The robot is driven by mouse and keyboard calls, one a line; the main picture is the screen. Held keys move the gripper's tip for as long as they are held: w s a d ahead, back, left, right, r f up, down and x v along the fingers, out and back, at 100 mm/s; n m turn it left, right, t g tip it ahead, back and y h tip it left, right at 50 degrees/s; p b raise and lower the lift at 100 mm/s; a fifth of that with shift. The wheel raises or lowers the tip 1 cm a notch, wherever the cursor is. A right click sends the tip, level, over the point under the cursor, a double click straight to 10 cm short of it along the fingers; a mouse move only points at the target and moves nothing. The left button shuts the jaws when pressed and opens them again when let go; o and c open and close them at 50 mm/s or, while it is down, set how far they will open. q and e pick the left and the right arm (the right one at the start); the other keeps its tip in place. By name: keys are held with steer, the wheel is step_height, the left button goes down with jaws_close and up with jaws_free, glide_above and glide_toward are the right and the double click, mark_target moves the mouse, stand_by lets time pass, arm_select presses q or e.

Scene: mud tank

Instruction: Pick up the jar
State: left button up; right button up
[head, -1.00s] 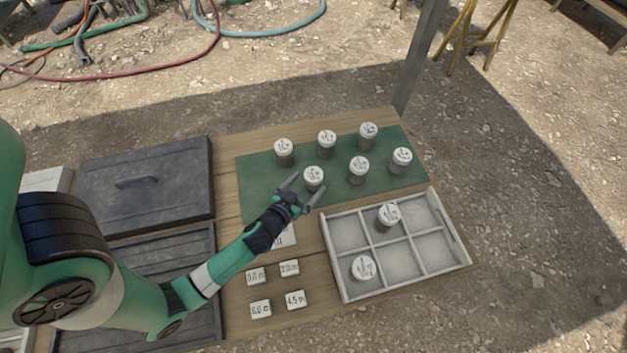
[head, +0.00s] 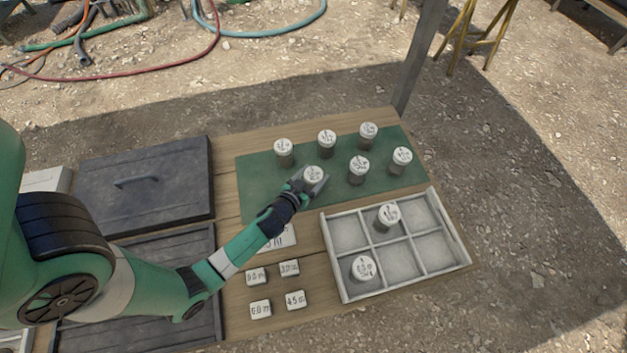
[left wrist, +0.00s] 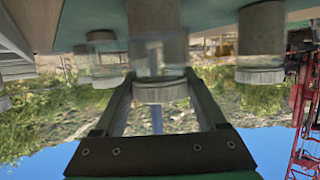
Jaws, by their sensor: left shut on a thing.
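Several jars with white, marked lids stand on the green mat (head: 258,190). My left gripper (head: 314,180) is shut on the nearest left jar (head: 313,173), with its fingers on either side just below the lid. In the left wrist view, which is upside down, the held jar (left wrist: 158,55) sits between the fingers, its lid (left wrist: 160,90) near the fingertips. It appears to still stand on the mat. Neighbouring jars (left wrist: 261,40) show on both sides. My right gripper is not in view.
A white divided tray (head: 338,284) at the right holds two jars (head: 388,215) in separate compartments; its other compartments are empty. Small labelled tiles (head: 289,268) and a larger card (head: 277,238) lie left of it. A dark lidded box (head: 145,185) stands at the left.

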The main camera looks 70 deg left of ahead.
arm_select(q)
jaws_close()
steer(key=shift+r, duration=0.15)
steer(key=shift+r+p, duration=0.55)
steer(key=shift+r, duration=0.05)
steer(key=r, duration=0.1)
steer(key=r+p, duration=0.1)
steer(key=shift+s+d+r+p, duration=0.15)
steer(key=shift+d+r+p, duration=0.1)
steer(key=shift+r+p, duration=0.15)
steer(key=s+d+r+p, duration=0.1)
steer(key=s+d+r, duration=0.7)
steer(key=d, duration=0.2)
steer(key=shift+s+d+r, duration=0.15)
steer(key=shift+d+r, duration=0.2)
steer(key=shift+r, duration=0.05)
